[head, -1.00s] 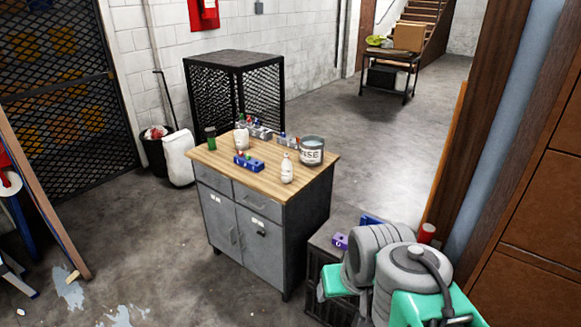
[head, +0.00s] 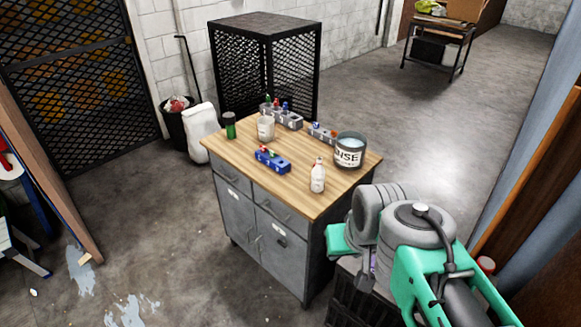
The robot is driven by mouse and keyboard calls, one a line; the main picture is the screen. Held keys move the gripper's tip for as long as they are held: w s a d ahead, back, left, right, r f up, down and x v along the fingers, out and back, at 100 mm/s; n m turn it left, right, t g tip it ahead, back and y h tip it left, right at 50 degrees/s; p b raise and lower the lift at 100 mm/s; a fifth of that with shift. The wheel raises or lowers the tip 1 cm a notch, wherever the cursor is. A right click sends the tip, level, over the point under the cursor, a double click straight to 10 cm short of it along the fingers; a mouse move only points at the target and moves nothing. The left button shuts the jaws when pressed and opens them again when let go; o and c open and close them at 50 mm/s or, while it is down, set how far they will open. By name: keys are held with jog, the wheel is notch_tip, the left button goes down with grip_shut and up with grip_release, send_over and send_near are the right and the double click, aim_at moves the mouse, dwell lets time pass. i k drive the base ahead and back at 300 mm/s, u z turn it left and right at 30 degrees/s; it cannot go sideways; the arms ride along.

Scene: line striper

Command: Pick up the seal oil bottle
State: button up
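A small white bottle (head: 317,178) with a narrow neck stands upright near the front right edge of the wooden top of the cabinet (head: 225,150). A wider whitish container (head: 266,128) stands further back on the same top. A dark green cylinder (head: 230,126) stands at the back left. I cannot read labels on these, so I cannot tell which one is the seal oil bottle. My folded arm shows at the lower right, beside the cabinet and apart from the bottles. My gripper's fingers are not in view.
A blue holder (head: 272,160), two grey holders (head: 284,117) (head: 322,133) with small coloured items and a large grey can (head: 349,150) share the top. A black mesh cage (head: 265,70) stands behind. A dark crate (head: 355,303) is by my arm. Floor left of the cabinet is mostly clear.

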aim_at(318, 173)
jog(key=u, duration=0.8)
jog(key=i, duration=0.8)
jog(key=u, duration=0.9)
